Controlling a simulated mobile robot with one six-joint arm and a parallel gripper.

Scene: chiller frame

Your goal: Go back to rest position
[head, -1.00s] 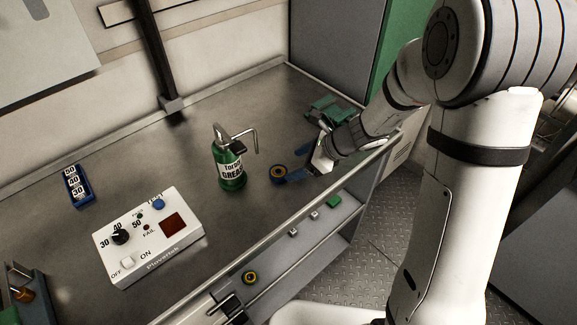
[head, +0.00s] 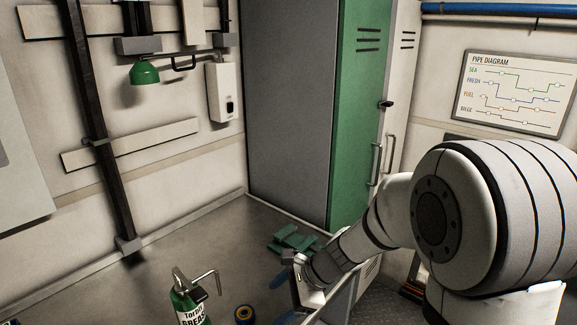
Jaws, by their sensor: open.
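My gripper (head: 282,299) is at the lower middle of the head view, low over the workbench (head: 215,255). Its two blue fingers are spread apart and nothing shows between them. A small blue and yellow ring-shaped roll (head: 244,314) lies just left of the fingers, apart from them. My arm comes in from the right, bent down to the bench. The roll and the front of the bench are cut off by the picture's lower edge.
A green grease bottle (head: 188,308) stands left of the roll. Green pieces (head: 293,240) lie behind my gripper. A grey and green cabinet (head: 358,120) rises behind the bench. A green bell-shaped lamp (head: 145,73) and a white dispenser (head: 224,92) are on the wall.

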